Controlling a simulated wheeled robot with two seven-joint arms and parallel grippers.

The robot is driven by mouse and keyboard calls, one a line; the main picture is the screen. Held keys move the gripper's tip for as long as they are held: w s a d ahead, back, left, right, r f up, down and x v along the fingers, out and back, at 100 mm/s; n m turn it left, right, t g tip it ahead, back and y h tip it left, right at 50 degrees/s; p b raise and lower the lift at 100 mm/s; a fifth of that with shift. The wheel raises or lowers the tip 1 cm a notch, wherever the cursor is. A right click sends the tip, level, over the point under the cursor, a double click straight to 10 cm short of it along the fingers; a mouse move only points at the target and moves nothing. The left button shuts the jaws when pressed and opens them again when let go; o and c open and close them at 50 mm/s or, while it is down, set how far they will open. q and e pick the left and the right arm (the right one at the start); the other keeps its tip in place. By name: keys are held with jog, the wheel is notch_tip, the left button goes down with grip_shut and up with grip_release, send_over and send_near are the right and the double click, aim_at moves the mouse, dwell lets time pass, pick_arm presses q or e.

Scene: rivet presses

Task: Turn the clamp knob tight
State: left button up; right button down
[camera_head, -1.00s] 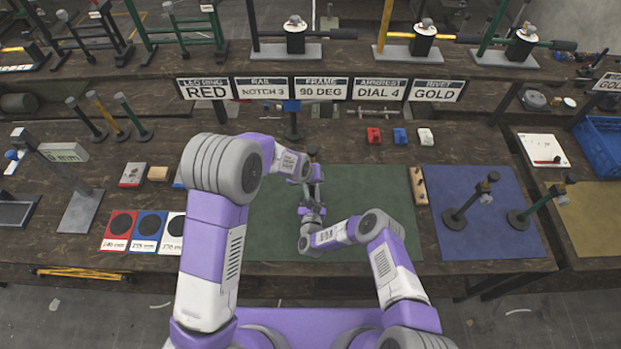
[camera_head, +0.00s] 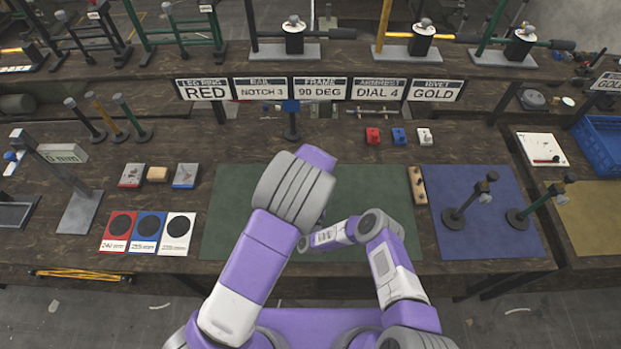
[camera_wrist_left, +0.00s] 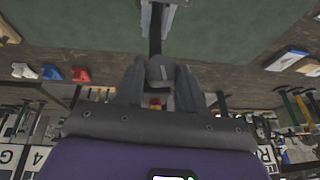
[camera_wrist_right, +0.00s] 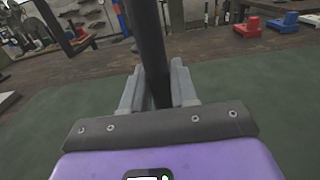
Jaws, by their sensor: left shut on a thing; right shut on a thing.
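In the left wrist view my left gripper (camera_wrist_left: 160,72) is shut on a grey clamp knob (camera_wrist_left: 159,68), with a finger on each side of it. A dark post (camera_wrist_left: 155,30) runs from the knob toward the green mat. In the right wrist view my right gripper (camera_wrist_right: 156,88) is shut on a dark upright post (camera_wrist_right: 147,40). A pale gripper-like part at the top edge of the left wrist view touches the post. In the head view my left arm hides both grippers, the knob and the post. How tight the knob is cannot be seen.
The green mat (camera_head: 375,190) lies under my arms. A blue mat (camera_head: 480,235) with two short stands is to the right. Red, blue and white small blocks (camera_head: 398,136) sit behind. Colour cards (camera_head: 147,232) lie left. Signs (camera_head: 320,88) stand along the back.

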pick_arm(q)
jog(key=shift+s+f+y, duration=0.1)
jog(key=shift+y, duration=0.4)
pick_arm(e)
jog(key=shift+r, duration=0.1)
pick_arm(q)
jog(key=o, duration=1.1)
jog(key=shift+d, duration=0.1)
jog(key=shift+c, duration=0.2)
jog(key=v, duration=1.2)
pick_arm(e)
jog(key=c, duration=0.8)
grip_release()
